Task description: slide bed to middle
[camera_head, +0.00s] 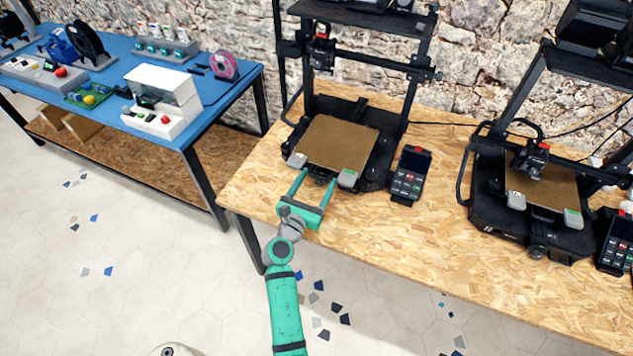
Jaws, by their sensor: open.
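The printer bed (336,144) is a flat brown plate on the black printer (377,172) near the middle of the view. Grey clips sit at its two front corners. The bed shows forward of the printer's upright frame. My gripper (315,176) is green and open, with its two fingers spread and pointing at the front edge of the bed. The fingertips are close to that edge, between the corner clips. I cannot tell whether they touch it. Nothing shows between the fingers.
A black control pad (410,175) stands right of the printer. A second printer (532,195) stands farther right on the same wooden table (415,255). A blue table (215,88) with a white machine (162,100) is at left. The table front between the printers is clear.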

